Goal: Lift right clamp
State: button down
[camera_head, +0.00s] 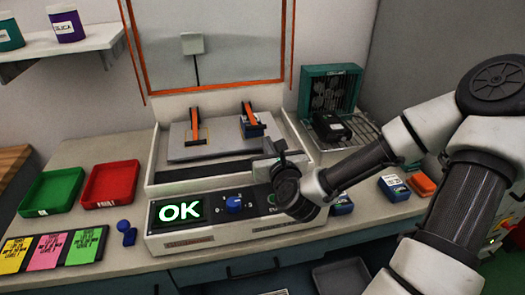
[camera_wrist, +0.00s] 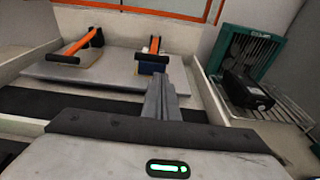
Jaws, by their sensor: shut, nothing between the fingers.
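The right clamp (camera_head: 250,113) has an orange lever and sits on the right part of the grey plate (camera_head: 220,141) in the bench machine. In the wrist view, the right clamp (camera_wrist: 154,44) shows its orange lever, a dark crossbar and a blue part below. My gripper (camera_head: 272,149) is in front of and slightly right of this clamp. In the wrist view, my gripper's fingers (camera_wrist: 161,92) are shut and empty, with their tips just below the clamp's blue part. I cannot tell whether they touch it. The left clamp (camera_head: 195,122) also has an orange lever.
An orange-framed clear cover (camera_head: 212,85) stands raised behind the plate. A black device (camera_head: 330,127) lies on a wire rack at right. Green (camera_head: 52,191) and red trays (camera_head: 110,184) lie left.

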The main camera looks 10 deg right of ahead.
jog(key=shift+w+f+b, duration=0.15)
jog(key=shift+f+b, duration=0.3)
jog(key=shift+b, duration=0.2)
jog(key=shift+w+a+r, duration=0.15)
jog(key=shift+w+a, duration=0.05)
jog(key=shift+w, duration=0.1)
jog(key=shift+w+f+b, duration=0.15)
jog(key=shift+w+b, duration=0.05)
jog(key=shift+w, duration=0.95)
jog(key=shift+w+f+b, duration=0.1)
jog(key=shift+w+b, duration=0.1)
jog(key=shift+w, duration=0.9)
